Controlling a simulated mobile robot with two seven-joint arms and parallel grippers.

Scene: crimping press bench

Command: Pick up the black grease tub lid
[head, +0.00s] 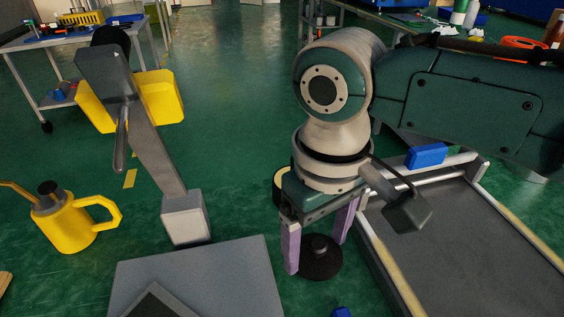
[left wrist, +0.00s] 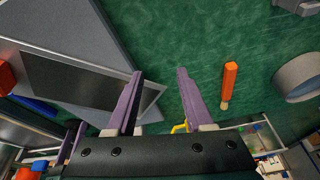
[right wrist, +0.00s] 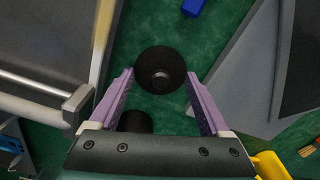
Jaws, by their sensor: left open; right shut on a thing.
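The black grease tub lid (head: 318,262) is a round dark disc with a small knob on top. My right gripper (head: 316,259) points down with its lilac fingers on either side of the lid. In the right wrist view the lid (right wrist: 160,66) sits between the fingertips, which meet its rim, so the right gripper (right wrist: 159,73) is shut on it. Whether the lid is clear of the green surface I cannot tell. My left gripper (left wrist: 160,73) is open and empty in the left wrist view, and does not show in the head view.
A grey tray (head: 475,235) with pale rails lies right of the right gripper, a blue block (head: 426,155) on its far edge. A grey plate (head: 235,280) and the press lever (head: 155,145) stand to the left. A yellow oil can (head: 66,222) is farther left.

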